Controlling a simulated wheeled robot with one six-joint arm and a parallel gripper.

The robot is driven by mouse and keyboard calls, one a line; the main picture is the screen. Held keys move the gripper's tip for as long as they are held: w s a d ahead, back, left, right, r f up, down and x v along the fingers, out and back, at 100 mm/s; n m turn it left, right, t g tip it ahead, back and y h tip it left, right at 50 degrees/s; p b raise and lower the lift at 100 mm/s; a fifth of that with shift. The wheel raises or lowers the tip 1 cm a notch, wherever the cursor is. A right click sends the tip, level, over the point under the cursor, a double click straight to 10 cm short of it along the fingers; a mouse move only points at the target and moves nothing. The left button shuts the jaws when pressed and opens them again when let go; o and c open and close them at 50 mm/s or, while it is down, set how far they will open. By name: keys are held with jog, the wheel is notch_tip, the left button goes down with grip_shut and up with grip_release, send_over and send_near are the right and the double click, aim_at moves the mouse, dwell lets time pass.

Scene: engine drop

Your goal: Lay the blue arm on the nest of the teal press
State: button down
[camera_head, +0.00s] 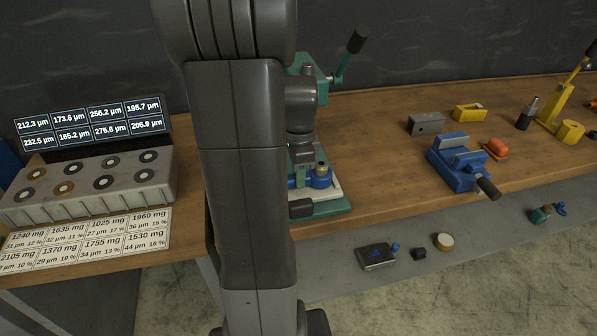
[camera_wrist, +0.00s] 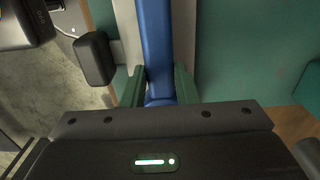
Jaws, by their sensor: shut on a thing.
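The teal press (camera_head: 303,66) stands on the bench, partly hidden behind my own arm. Its black-knobbed lever points up to the right. A pale plate (camera_head: 331,192) lies on its teal base (camera_head: 337,208); the nest itself is hard to make out. The blue arm (camera_head: 320,178) is low over this plate, its rounded end to the right. In the wrist view, my gripper (camera_wrist: 160,88) has its green fingers shut on the blue arm (camera_wrist: 157,45), which runs up the picture above pale and teal surfaces. Whether the arm touches the plate, I cannot tell.
Left stand a grey block (camera_head: 110,192) with several round parts and a display (camera_head: 95,122). Right on the bench are a blue vise (camera_head: 455,168), a grey block (camera_head: 426,124) and yellow parts (camera_head: 469,113). Small items lie on a lower grey surface. Bench between press and vise is clear.

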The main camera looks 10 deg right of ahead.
jog(key=shift+f+b, duration=0.4)
jog(key=shift+f, duration=0.15)
jog(key=c, duration=1.1)
grip_release()
jog(key=shift+o, duration=0.2)
notch_tip(320, 180, up, 14)
jog(key=shift+d+f, duration=0.1)
jog(key=shift+f, duration=0.05)
notch_tip(320, 180, down, 14)
jog(key=shift+r, duration=0.3)
